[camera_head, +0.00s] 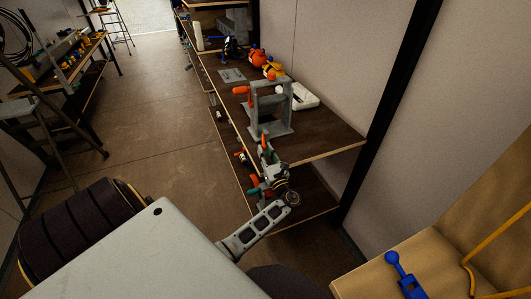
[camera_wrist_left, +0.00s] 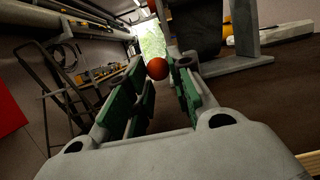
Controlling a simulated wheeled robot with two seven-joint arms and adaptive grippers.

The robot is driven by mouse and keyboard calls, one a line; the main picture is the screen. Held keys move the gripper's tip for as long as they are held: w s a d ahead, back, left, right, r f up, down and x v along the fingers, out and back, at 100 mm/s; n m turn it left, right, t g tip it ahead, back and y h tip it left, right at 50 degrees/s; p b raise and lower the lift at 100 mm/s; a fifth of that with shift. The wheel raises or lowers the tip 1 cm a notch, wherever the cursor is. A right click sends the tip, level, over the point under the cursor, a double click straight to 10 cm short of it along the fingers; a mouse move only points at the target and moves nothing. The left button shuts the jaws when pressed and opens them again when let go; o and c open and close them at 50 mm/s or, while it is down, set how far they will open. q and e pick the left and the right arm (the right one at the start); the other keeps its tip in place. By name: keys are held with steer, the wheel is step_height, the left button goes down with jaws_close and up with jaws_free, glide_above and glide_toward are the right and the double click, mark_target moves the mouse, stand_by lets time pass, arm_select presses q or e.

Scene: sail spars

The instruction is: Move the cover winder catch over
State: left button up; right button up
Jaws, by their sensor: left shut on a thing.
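The winder, a grey frame (camera_head: 285,105) with an orange handle (camera_head: 242,90), stands on the dark shelf near its front edge. A small orange-red catch knob (camera_head: 264,142) sits low at the frame's near side. My left gripper (camera_head: 266,158) reaches up to it from below. In the left wrist view the round knob (camera_wrist_left: 157,68) lies between the green-padded fingers, and the gripper is shut on it. Part of the frame (camera_wrist_left: 243,35) and a dark roll (camera_wrist_left: 195,28) show just beyond. The catch's body behind the knob is hidden. My right gripper is not in view.
The dark shelf (camera_head: 325,138) has a bare stretch at its near right end. A white object (camera_head: 304,96) lies behind the frame, with orange tools (camera_head: 258,60) farther along. A black post (camera_head: 385,110) stands at the shelf's right. Open floor (camera_head: 150,110) lies to the left.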

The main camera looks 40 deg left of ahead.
arm_select(q)
steer(key=shift+f, duration=0.3)
steer(key=shift+s+f, duration=0.1)
steer(key=shift+f, duration=0.1)
steer(key=o, duration=0.9)
steer(key=shift+d+f, duration=0.1)
steer(key=shift+f, duration=0.05)
